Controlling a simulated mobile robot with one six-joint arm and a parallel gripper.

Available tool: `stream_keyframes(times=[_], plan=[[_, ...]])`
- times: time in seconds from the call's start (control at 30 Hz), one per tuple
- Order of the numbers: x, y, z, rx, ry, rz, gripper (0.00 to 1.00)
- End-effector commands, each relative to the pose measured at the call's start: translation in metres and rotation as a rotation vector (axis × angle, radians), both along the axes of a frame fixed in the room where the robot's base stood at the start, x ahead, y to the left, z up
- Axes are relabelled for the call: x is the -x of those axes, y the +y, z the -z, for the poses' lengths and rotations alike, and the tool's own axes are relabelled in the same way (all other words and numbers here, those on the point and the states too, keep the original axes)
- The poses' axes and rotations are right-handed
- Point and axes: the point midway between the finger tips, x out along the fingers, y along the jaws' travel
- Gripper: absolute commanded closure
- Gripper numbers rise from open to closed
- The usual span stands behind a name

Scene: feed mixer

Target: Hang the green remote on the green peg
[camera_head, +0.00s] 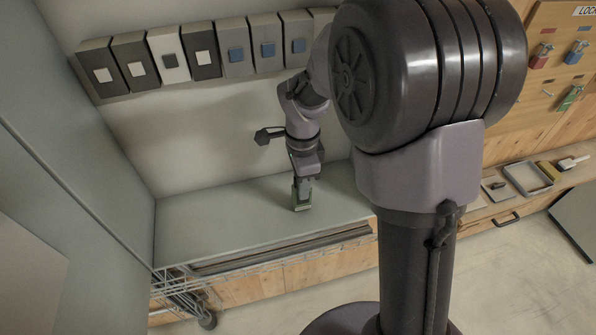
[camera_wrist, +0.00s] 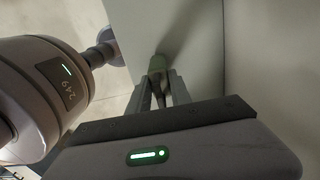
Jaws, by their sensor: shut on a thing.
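On the wooden board at the upper right a green item (camera_head: 570,98) hangs or sticks out at a slant. I cannot tell whether it is the green peg or something hung on it.
The board also bears a red item (camera_head: 541,56) and a blue item (camera_head: 577,51). Wall boxes (camera_head: 169,55) line the back wall above the counter (camera_head: 235,213). A wire rack (camera_head: 180,282) stands at the front left. A grey tray (camera_head: 528,178) lies on the right-hand bench.

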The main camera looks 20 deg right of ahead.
Motion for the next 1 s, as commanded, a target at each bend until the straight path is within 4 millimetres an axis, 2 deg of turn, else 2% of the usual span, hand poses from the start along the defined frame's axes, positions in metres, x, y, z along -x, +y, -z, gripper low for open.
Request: stream_keyframes(times=[0.37, 0.4, 0.5, 0.87, 0.93, 1.0], plan=[[0.000, 0.000, 0.006, 0.000, -0.001, 0.000, 1.00], [0.000, 0.000, 0.006, 0.000, -0.001, 0.000, 0.73], [0.000, 0.000, 0.005, 0.000, -0.001, 0.000, 0.54], [0.001, 0.000, 0.002, 0.000, 0.000, 0.000, 0.53], [-0.001, 0.000, -0.004, 0.000, -0.004, 0.000, 0.53], [-0.001, 0.000, -0.019, 0.000, -0.008, 0.001, 0.53]])
